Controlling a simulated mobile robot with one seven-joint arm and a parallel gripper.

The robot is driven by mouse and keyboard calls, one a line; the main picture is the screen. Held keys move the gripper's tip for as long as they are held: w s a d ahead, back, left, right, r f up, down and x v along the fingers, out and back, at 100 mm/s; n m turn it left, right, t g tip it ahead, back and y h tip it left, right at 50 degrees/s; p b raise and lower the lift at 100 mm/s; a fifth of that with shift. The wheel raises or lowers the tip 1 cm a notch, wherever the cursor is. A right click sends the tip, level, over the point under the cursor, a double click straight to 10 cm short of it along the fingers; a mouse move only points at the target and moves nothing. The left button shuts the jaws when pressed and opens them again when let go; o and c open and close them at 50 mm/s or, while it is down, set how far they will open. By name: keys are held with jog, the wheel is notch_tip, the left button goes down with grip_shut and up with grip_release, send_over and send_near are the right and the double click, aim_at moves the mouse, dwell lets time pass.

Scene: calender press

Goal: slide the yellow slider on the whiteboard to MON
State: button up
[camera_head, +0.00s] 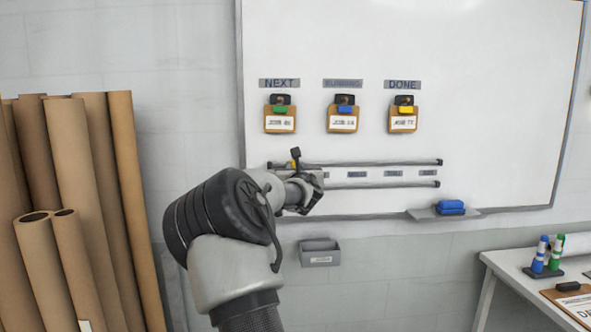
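The whiteboard (480,100) hangs on the wall and carries two dark horizontal rails, an upper rail (380,163) and a lower rail (385,185). A small patch of yellow, apparently the yellow slider (294,164), shows near the left end of the upper rail, beside a dark upright piece. Several small grey labels (357,174) sit between the rails; their lettering is too small to read, and my arm may hide more at the left. My gripper (302,185) is at the left end of the rails, overlapping the slider area. Its fingers are not clear, nor is any contact with the slider.
Job cards on clips (342,120) hang above the rails under NEXT, RUNNING and DONE. A ledge with a blue eraser (450,207) juts out below right. A grey wall bin (319,252) is below the board. Cardboard tubes (85,200) stand left; a white table (510,272) is right.

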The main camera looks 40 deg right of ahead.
jog(key=a+b, duration=0.1)
jog(key=w+a+b, duration=0.2)
jog(key=a, duration=0.1)
jog(key=shift+w+f, duration=0.15)
jog(key=shift+w, duration=0.1)
grip_shut()
jog(key=shift+a, duration=0.15)
jog(key=o, duration=1)
grip_release()
jog(key=shift+w+a, duration=0.1)
jog(key=b+v, duration=0.2)
jog(key=v, duration=1.5)
jog(key=shift+s, duration=0.3)
